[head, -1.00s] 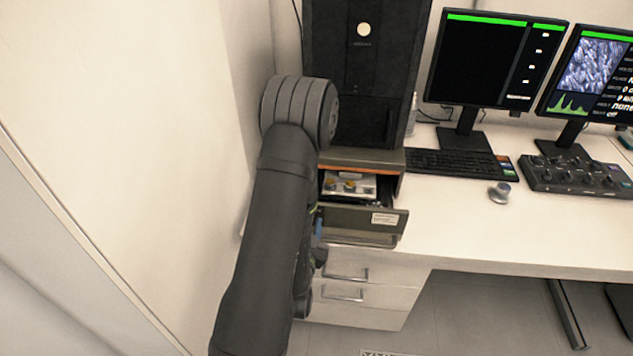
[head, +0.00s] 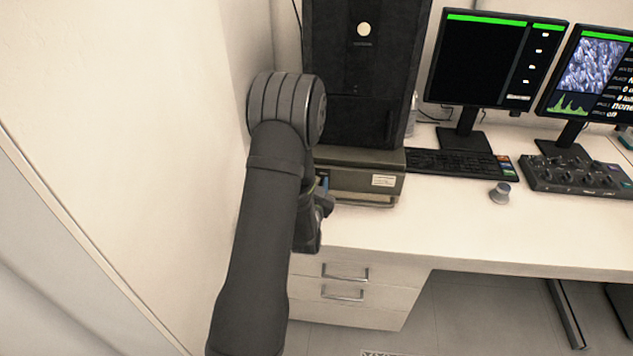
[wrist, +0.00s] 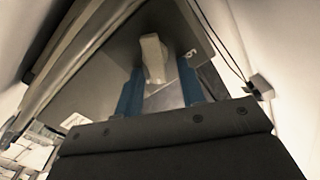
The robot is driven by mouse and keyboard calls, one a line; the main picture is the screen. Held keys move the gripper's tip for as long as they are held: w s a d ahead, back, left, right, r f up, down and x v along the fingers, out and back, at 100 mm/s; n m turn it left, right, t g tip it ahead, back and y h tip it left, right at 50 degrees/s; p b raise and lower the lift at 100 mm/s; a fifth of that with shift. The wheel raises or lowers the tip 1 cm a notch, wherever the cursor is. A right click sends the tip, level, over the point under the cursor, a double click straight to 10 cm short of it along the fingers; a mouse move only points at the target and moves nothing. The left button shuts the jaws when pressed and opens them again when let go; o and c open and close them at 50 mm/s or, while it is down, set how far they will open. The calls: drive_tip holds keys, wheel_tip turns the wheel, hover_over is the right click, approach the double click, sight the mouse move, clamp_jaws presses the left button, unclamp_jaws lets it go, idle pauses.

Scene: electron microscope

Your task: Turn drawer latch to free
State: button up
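The drawer (head: 355,183) under the black microscope column is shut, its olive-grey front flush with the housing. In the wrist view a pale beige latch (wrist: 153,52) stands out from a grey metal face. My gripper (wrist: 160,66) has its two blue fingers spread, one on each side of the latch, with visible gaps to it. The latch lies between and slightly past the fingertips. In the head view my gripper (head: 322,188) is at the left end of the drawer front, mostly hidden by my arm. The latch is hidden there.
The microscope column (head: 365,80) stands above the drawer. A wall (head: 210,130) is close on the left. Desk cabinet drawers (head: 345,285) lie below.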

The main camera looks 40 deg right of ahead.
clamp_jaws()
drive_tip(key=shift+s+d+f+m, duration=0.1)
drive_tip(key=shift+s+f+m, duration=0.1)
drive_tip(key=shift+m, duration=0.95)
drive_tip(key=shift+s+f+m, duration=0.1)
drive_tip(key=shift+f+m, duration=0.1)
drive_tip(key=shift+m, duration=0.95)
unclamp_jaws()
drive_tip(key=shift+w, duration=0.1)
drive_tip(key=shift+r, duration=0.1)
